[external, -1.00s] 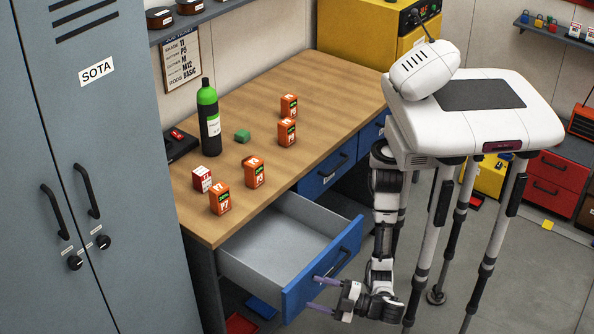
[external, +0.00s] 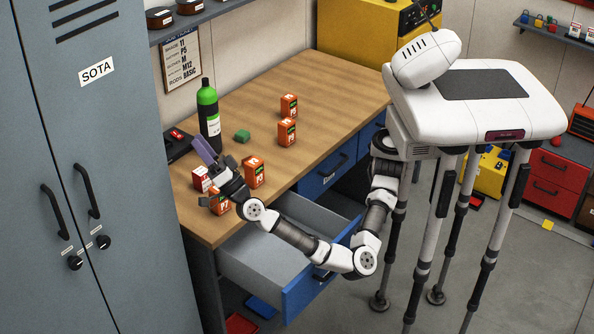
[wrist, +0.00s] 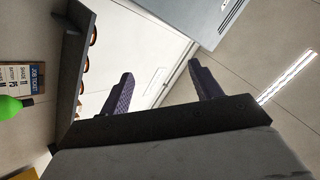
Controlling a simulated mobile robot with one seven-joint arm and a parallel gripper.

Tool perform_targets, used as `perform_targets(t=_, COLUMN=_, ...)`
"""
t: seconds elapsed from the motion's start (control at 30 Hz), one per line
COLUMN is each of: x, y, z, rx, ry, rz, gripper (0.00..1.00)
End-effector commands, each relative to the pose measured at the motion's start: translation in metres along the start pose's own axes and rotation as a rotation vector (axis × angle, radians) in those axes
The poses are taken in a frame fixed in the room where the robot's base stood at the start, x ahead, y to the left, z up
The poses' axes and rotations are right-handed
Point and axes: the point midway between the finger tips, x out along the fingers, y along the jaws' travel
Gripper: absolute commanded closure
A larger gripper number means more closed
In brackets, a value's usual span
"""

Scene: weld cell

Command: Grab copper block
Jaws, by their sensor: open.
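I cannot make out a copper-coloured block in either view. My gripper (external: 215,158) is raised over the bench's front left part, near a white-and-red box (external: 200,180) and several orange boxes (external: 254,172). It partly hides one orange box (external: 221,207). In the wrist view my gripper (wrist: 161,78) has its two purple fingers apart with nothing between them. That view faces the wall and ceiling, with no block in it.
A green-topped black bottle (external: 208,113) stands close behind my gripper; its green top (wrist: 10,108) shows in the wrist view. An open grey drawer (external: 245,262) juts out under my arm. A blue-grey locker (external: 100,140) stands at left. The bench's back middle is clear.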

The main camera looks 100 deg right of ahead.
Motion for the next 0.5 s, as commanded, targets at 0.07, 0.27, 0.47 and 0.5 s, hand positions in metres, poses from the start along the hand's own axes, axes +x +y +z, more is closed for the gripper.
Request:
perform_targets(t=0.07, x=0.042, y=0.07, z=-0.04, rx=0.149, ry=0.16, rz=0.209, gripper=0.36)
perform_targets(t=0.27, x=0.054, y=0.268, z=-0.117, rx=0.513, ry=0.658, rz=0.82, gripper=0.36)
perform_targets(t=0.47, x=-0.017, y=0.389, z=-0.125, rx=0.796, ry=1.158, rz=1.489, gripper=0.36)
perform_targets(t=0.5, x=-0.031, y=0.398, z=-0.12, rx=0.842, ry=1.241, rz=1.623, gripper=0.36)
